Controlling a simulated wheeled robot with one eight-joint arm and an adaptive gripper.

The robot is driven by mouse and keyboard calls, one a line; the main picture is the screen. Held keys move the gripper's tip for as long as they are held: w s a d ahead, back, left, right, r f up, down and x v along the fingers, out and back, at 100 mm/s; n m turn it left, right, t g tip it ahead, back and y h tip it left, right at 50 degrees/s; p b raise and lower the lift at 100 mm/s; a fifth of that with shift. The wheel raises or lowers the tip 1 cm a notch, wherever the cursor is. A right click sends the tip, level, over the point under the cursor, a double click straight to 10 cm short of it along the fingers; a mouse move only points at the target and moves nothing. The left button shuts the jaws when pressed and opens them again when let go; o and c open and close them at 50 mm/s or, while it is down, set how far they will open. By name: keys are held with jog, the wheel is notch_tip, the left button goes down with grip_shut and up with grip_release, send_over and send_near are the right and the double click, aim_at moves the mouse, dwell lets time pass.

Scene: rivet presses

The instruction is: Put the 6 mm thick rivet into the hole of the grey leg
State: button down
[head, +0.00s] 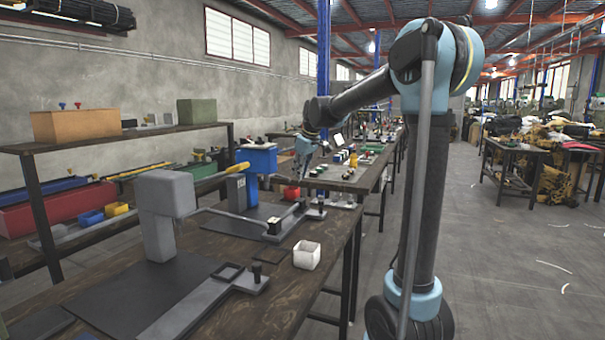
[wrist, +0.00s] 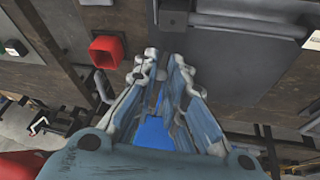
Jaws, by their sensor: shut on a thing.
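I cannot make out a hole in any grey leg from here.
A red open box (head: 291,192) is below my gripper; it also shows left of the fingers in the wrist view (wrist: 106,51). A white open box (head: 306,255) stands on the near bench's right edge. Dark flat plates lie on the benches. A shelf with bins (head: 72,125) lines the wall.

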aim_at(298, 199)
jog(key=shift+f+n, duration=0.15)
jog(key=shift+n, duration=0.55)
jog(key=shift+w+d+f, duration=0.15)
jog(key=shift+f, duration=2.6)
jog(key=shift+f, duration=1.4)
jog(key=c, duration=1.6)
grip_release()
jog(key=v, duration=1.2)
jog(key=shift+w+d, duration=0.15)
